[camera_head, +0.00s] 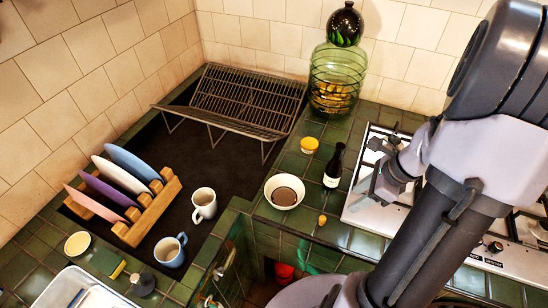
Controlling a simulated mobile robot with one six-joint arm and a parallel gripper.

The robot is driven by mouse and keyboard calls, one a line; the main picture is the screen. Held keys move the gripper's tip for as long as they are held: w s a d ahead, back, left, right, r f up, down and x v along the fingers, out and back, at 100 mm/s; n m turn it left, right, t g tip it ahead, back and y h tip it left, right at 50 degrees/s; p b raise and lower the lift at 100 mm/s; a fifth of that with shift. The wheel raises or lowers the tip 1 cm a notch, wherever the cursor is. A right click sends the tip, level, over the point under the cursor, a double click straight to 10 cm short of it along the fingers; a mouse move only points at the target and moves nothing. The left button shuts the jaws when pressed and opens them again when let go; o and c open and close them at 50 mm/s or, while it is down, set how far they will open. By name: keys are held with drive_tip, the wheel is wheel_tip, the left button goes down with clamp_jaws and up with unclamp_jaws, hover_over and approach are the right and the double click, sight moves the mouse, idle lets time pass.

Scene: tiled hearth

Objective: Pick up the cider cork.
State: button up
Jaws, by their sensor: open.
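A small tan-yellow piece that looks like the cider cork (322,220) sits on the green tiled counter, in front of the dark bottle and to the right of the white bowl. Nothing touches it. My gripper (370,176) is open, with nothing seen between its fingers. It is over the left edge of the white stove, up and to the right of the cork and apart from it. Part of the gripper is hard to make out against the burners.
A dark bottle (334,166) stands behind the cork. The gas stove (355,205) is to the right. The counter's front edge drops off close by. Two mugs (203,203) stand on the dark mat.

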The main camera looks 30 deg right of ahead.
drive_tip(key=b, duration=0.6)
approach(323, 218)
drive_tip(key=x, duration=0.3)
drive_tip(key=d+x, duration=0.1)
drive_tip(key=shift+s+a+f, duration=0.15)
drive_tip(key=shift+f, duration=0.4)
drive_tip(key=b+x, duration=0.1)
drive_tip(key=x, duration=0.1)
drive_tip(key=b+x, duration=0.1)
drive_tip(key=a+b+x, duration=0.1)
drive_tip(key=x, duration=0.1)
drive_tip(key=shift+w, duration=0.35)
clamp_jaws()
